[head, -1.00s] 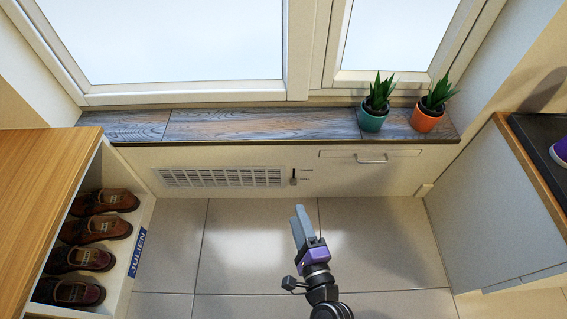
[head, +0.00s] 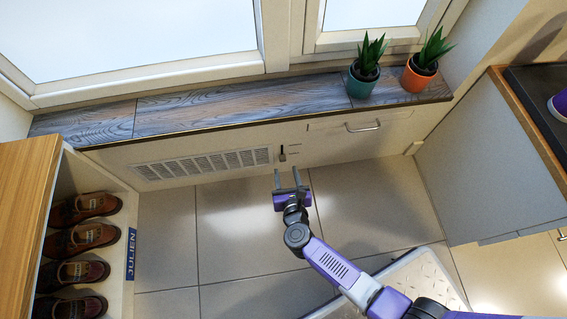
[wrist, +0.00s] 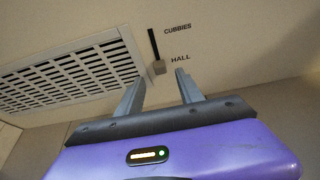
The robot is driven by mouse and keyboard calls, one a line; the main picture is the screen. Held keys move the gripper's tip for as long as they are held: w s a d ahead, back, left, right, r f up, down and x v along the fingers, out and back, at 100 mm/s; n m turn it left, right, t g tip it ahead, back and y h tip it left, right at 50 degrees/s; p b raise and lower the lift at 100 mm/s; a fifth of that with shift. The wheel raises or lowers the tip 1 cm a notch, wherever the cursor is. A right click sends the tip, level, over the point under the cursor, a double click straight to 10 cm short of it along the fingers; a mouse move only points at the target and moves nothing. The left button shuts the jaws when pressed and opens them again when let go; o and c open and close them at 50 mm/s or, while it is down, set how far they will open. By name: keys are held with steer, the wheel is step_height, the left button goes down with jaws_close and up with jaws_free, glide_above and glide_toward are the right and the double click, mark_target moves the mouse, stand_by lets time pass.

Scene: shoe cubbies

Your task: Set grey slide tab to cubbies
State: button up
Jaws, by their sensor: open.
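The grey slide tab (head: 283,156) sits at the lower end of a short dark vertical slot on the white panel under the window sill. In the wrist view the tab (wrist: 159,67) is level with the HALL label (wrist: 180,58), and the CUBBIES label (wrist: 177,28) is beside the slot's upper end. My gripper (head: 288,172) is open and empty, just below and in front of the tab. In the wrist view its two fingers (wrist: 160,84) point up toward the panel, with the tab showing between and beyond their tips. I see no contact.
A vent grille (head: 204,164) is left of the slot, and a drawer front with a metal handle (head: 363,127) is right. Two potted plants (head: 363,78) stand on the wooden sill (head: 200,107). A shoe cubby labelled JULIEN (head: 131,254) is at left, a grey cabinet (head: 490,165) at right.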

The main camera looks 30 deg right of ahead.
mark_target(283, 161)
steer(key=shift+b+x, duration=0.95)
steer(key=shift+x, duration=1.7)
jaws_close()
